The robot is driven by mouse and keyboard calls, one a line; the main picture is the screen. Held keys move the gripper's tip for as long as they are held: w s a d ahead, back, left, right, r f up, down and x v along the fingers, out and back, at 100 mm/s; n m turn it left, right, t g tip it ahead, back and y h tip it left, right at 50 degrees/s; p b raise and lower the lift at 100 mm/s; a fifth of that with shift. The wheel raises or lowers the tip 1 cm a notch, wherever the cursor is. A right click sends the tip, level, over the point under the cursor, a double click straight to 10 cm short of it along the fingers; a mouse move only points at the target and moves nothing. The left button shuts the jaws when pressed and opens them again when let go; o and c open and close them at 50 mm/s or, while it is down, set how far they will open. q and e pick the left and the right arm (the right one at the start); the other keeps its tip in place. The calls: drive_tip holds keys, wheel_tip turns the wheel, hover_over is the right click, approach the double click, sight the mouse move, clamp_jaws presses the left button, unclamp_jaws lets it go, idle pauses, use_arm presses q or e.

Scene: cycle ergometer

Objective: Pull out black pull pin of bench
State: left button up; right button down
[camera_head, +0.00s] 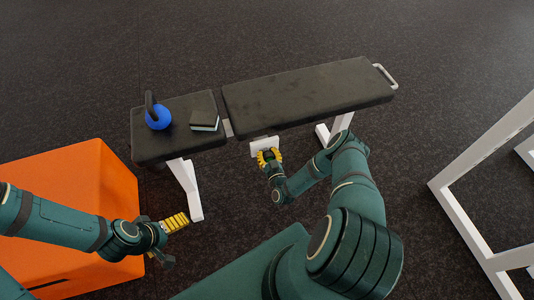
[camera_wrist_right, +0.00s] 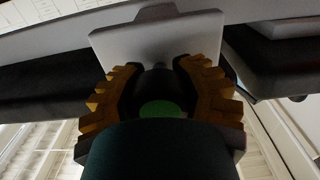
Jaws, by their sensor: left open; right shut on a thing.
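The bench has a long black pad (camera_head: 305,95) and a shorter black seat (camera_head: 175,140) on white legs. A white plate (camera_head: 264,143) sits under the bench's near side; it also shows in the right wrist view (camera_wrist_right: 155,40). My right gripper (camera_head: 269,157) is at this plate, its yellow-padded fingers shut on the black pull pin (camera_wrist_right: 157,78). The pin is a dark knob between the fingers in front of the plate, its lower part hidden by the gripper. My left gripper (camera_head: 176,238) is open and empty, left of the bench's near leg.
A blue kettlebell (camera_head: 158,115) and a small dark block (camera_head: 204,121) rest on the seat. An orange box (camera_head: 85,180) stands at left, beneath my left arm. A white metal frame (camera_head: 470,230) stands at right. Dark floor is clear behind the bench.

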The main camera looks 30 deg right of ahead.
sight(270, 159)
drive_tip(key=v, duration=0.2)
drive_tip(key=p+v, duration=0.1)
drive_tip(key=shift+s+a+f, duration=0.15)
drive_tip(key=shift+s+f, duration=0.1)
drive_tip(key=shift+s, duration=0.1)
drive_tip(key=shift+c, duration=2.3)
unclamp_jaws()
drive_tip(key=shift+r, duration=0.1)
drive_tip(key=shift+w+r, duration=0.1)
drive_tip(key=shift+r, duration=0.4)
wheel_tip(270, 159, up, 9)
